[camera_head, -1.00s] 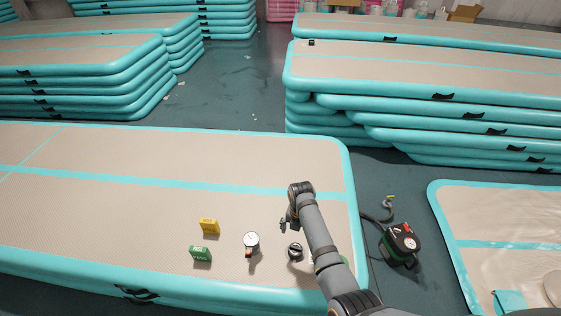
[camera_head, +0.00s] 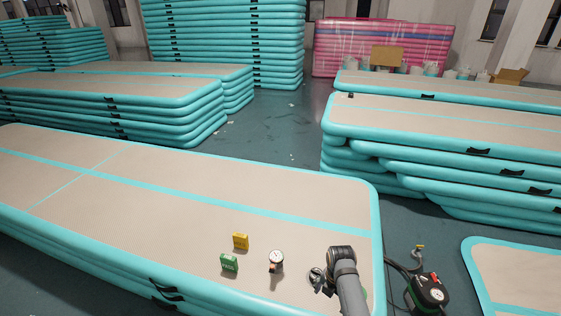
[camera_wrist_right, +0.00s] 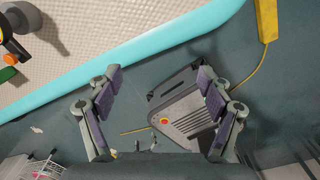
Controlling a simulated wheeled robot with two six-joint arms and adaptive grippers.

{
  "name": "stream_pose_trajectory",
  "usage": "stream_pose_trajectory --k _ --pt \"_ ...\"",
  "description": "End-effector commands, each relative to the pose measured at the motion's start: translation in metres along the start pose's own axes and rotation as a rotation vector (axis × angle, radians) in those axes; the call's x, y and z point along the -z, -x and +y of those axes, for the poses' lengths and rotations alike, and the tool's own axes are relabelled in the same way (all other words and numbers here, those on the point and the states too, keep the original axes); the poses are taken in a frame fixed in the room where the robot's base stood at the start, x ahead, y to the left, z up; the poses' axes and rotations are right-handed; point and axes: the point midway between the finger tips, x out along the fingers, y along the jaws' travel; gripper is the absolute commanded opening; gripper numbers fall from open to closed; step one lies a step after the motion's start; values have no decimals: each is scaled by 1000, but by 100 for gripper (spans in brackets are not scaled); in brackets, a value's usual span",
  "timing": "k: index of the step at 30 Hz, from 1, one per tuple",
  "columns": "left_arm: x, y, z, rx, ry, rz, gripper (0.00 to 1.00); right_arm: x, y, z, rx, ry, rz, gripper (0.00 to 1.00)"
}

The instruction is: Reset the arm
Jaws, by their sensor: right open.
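My right arm (camera_head: 347,283) reaches in from the bottom of the head view, over the near right end of the beige and teal inflatable track. Its wrist is bent, and the arm hides most of the right gripper there. In the right wrist view my right gripper (camera_wrist_right: 159,75) has its two fingers spread wide with nothing between them. It points down past the track's teal edge (camera_wrist_right: 125,57) toward the dark floor. My left arm and gripper do not show.
On the track (camera_head: 150,235) stand a yellow box (camera_head: 240,241), a green box (camera_head: 229,263) and a dial gauge (camera_head: 276,257). A black round fitting (camera_head: 316,274) lies close beside my arm. A pump (camera_head: 428,292) sits on the floor right. Stacked tracks (camera_head: 450,130) stand behind.

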Motion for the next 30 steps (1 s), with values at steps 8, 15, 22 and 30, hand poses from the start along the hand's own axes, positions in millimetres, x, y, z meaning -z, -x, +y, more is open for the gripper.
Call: stream_pose_trajectory --k 8,15,22,30 --pt "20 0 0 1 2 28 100 3 2 -36 -22 -371 -38 79" --pt "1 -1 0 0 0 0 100 12 17 -85 -82 -889 -84 79" --pt "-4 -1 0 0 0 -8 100 37 55 -138 -203 -1540 -97 79" --pt "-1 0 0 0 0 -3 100 60 93 -166 -312 -1978 -49 79"
